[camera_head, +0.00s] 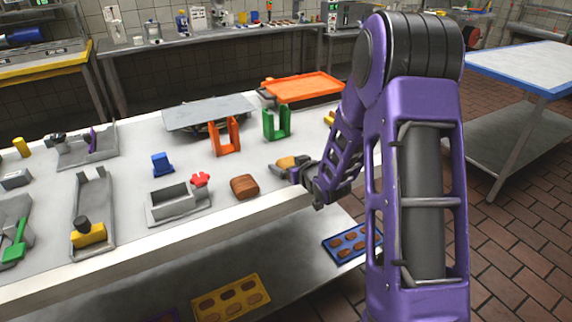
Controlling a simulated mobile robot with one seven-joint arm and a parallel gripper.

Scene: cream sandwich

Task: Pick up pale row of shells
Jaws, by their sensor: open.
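My gripper (285,167) is open at the end of my purple arm, low over the front right of the steel table. A small pale tan piece (286,162) shows at its fingers, partly hidden; I cannot tell whether it touches them or whether it is the pale row of shells. A brown rounded block (244,187) lies on the table left of my gripper. On the lower shelf, a yellow tray (267,276) and a blue tray (328,247) hold several brown oval pieces. No clearly pale row can be made out.
An orange holder (213,150) and a green holder (265,136) stand behind my gripper. A grey box (150,206) with a red knob (201,179) stands to the left. An orange tray (318,84) is at the back.

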